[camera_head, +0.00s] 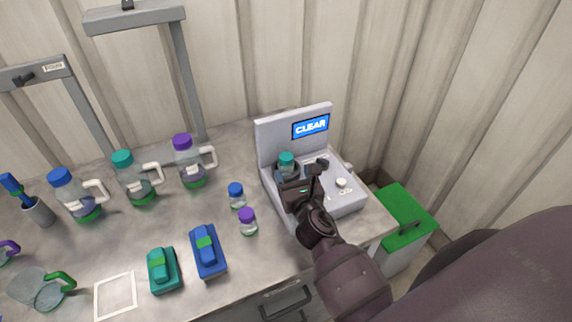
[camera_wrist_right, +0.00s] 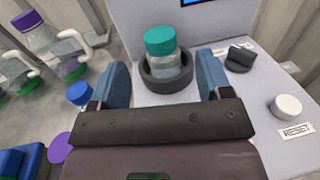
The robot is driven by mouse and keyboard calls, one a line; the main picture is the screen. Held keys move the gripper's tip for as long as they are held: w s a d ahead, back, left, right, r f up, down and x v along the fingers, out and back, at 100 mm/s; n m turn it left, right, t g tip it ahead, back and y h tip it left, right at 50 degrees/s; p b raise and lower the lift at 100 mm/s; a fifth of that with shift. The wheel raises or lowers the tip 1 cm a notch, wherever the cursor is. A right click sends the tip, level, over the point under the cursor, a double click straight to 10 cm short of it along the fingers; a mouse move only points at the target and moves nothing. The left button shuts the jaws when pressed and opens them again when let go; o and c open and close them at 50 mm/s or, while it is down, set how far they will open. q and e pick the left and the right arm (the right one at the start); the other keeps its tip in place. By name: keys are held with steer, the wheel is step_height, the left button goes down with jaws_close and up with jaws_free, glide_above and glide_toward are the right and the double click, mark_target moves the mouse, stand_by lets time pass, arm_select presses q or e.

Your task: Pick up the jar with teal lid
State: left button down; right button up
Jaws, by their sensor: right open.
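The jar with the teal lid (camera_head: 286,160) stands upright in a dark round holder on the grey machine. In the right wrist view the jar (camera_wrist_right: 162,52) sits in the ring holder (camera_wrist_right: 168,82), between and beyond my fingertips. My right gripper (camera_head: 302,178) is open, with one finger to each side of the jar in the wrist view (camera_wrist_right: 163,78). I cannot tell whether the fingers are level with the jar. My left gripper is not in view.
The machine (camera_head: 267,140) has a screen reading CLEAR (camera_head: 311,126), a dark knob (camera_wrist_right: 240,57) and a white RESET button (camera_wrist_right: 285,107). Small jars with blue (camera_head: 236,189) and purple (camera_head: 247,214) lids stand left of it. A green-lidded bin (camera_head: 405,215) is at the right.

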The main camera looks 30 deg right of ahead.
mark_target(288, 162)
steer(key=shift+x, duration=2.65)
steer(key=c, duration=1.1)
